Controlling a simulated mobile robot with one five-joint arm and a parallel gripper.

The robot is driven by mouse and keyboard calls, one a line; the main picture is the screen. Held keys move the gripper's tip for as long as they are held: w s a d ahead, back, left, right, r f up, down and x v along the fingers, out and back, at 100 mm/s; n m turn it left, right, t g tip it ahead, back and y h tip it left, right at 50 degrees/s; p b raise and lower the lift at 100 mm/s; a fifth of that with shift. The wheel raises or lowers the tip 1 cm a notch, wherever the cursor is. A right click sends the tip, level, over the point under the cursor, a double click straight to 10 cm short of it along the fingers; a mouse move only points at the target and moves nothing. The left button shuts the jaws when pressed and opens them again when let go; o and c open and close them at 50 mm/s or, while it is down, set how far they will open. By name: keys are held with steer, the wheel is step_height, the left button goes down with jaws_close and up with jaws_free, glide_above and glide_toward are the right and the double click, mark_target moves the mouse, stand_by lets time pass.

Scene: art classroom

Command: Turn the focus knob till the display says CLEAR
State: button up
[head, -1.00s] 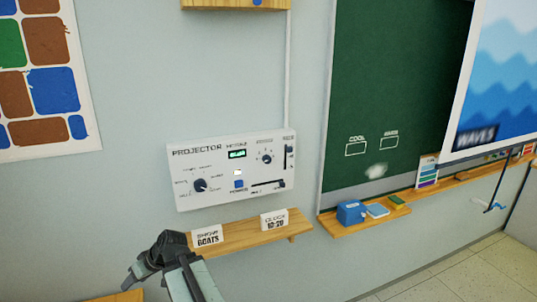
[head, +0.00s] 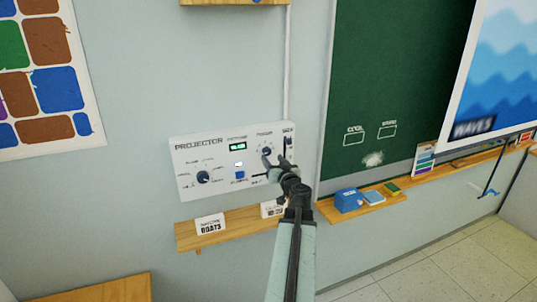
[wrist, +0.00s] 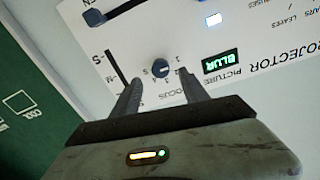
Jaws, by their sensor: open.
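The white projector panel (head: 205,160) is on the wall in the head view. Its focus knob (head: 266,151) is small, round and dark, at the upper right of the panel. In the wrist view the focus knob (wrist: 160,68) lies between the fingertips and a little beyond them, with numbers around it. The display (wrist: 222,62) reads BLUR in green; it also shows in the head view (head: 238,147). My gripper (head: 274,163) is open and empty in front of the panel's right part. Whether a finger touches the panel I cannot tell.
A wooden shelf (head: 240,219) below holds two cards, one partly behind my arm. The chalkboard (head: 400,80) is to the right.

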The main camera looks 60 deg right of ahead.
mark_target(268, 153)
steer(key=x, duration=0.5)
steer(key=shift+w+d, duration=0.25)
steer(key=shift+w, duration=0.05)
jaws_close()
steer(key=shift+m, duration=0.3)
steer(key=m, duration=0.4)
steer(key=shift+a, duration=0.1)
steer(key=shift+m+p, duration=0.35)
steer(key=shift+m, duration=1.65)
jaws_free()
